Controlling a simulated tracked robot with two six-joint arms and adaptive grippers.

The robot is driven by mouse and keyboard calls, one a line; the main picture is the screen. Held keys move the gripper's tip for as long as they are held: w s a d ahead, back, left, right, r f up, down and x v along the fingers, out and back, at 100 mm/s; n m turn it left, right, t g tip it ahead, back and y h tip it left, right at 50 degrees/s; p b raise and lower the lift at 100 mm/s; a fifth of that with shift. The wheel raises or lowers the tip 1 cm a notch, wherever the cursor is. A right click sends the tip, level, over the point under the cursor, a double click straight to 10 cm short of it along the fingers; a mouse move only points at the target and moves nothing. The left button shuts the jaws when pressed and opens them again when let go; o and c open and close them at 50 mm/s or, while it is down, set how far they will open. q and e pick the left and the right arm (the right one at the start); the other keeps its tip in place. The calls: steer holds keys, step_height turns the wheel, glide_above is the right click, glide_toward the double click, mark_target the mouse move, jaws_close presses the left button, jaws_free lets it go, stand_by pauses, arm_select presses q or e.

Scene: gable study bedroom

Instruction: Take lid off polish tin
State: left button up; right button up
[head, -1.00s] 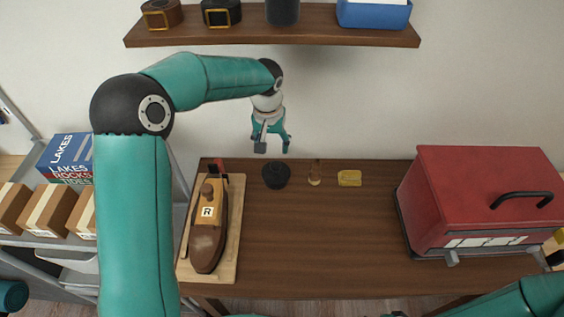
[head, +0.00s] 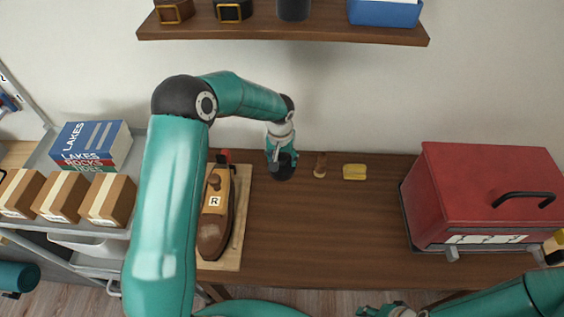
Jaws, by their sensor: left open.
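The polish tin (head: 285,174) is a small, round, dark tin near the back edge of the brown desk. My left gripper (head: 282,160) is open and pointed down right over the tin, its fingers overlapping the tin's back part in the head view. I cannot tell whether the fingers touch it, and the lid cannot be told apart from the tin's body. Part of my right gripper (head: 382,311) shows at the bottom edge, away from the tin; its fingers are too cut off to read.
A small brown wooden item (head: 320,166) and a yellow block (head: 354,172) lie just right of the tin. A shelf (head: 290,31) hangs above. The desk's middle (head: 320,235) is clear.

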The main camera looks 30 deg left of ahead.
arm_select(q)
jaws_close()
stand_by(0.3)
